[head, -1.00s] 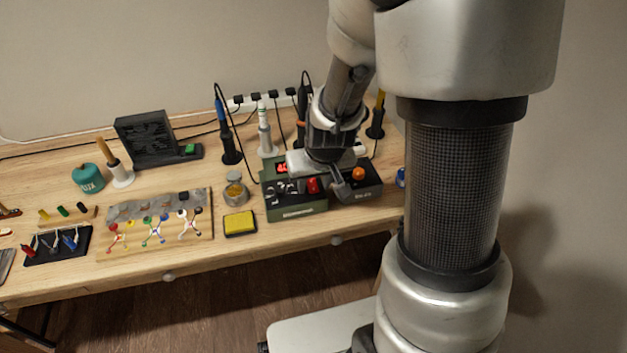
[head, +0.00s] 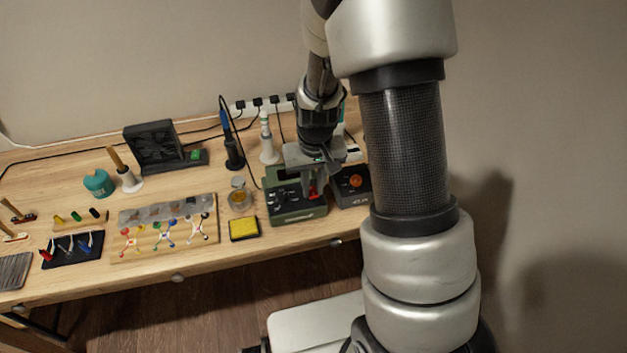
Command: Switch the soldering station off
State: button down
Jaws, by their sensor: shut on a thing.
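The soldering station (head: 298,215) is a dark green box near the front edge of the workbench, with small dark controls on its top left. A red switch (head: 312,189) stands at its top right. My gripper (head: 314,180) reaches down over the station from behind, and its fingers are shut on the red switch. The gripper hides the back of the station's top, including its display, so I cannot see whether it is lit.
A dark unit with an orange knob (head: 355,181) stands close on the right. A yellow sponge (head: 243,228) and a small jar (head: 239,195) are on the left. A white-based iron stand (head: 268,140) and a blue-handled iron (head: 229,140) stand behind.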

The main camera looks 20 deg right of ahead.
jog(key=c, duration=1.6)
grip_release()
jog(key=shift+r, duration=0.1)
jog(key=r+p, duration=0.1)
jog(key=r, duration=0.4)
jog(key=s+r, duration=0.1)
jog(key=r, duration=0.5)
jog(key=r+p, duration=0.1)
jog(key=r, duration=0.5)
jog(key=shift+s+p, duration=0.3)
jog(key=shift+s, duration=0.1)
jog(key=shift+r, duration=0.15)
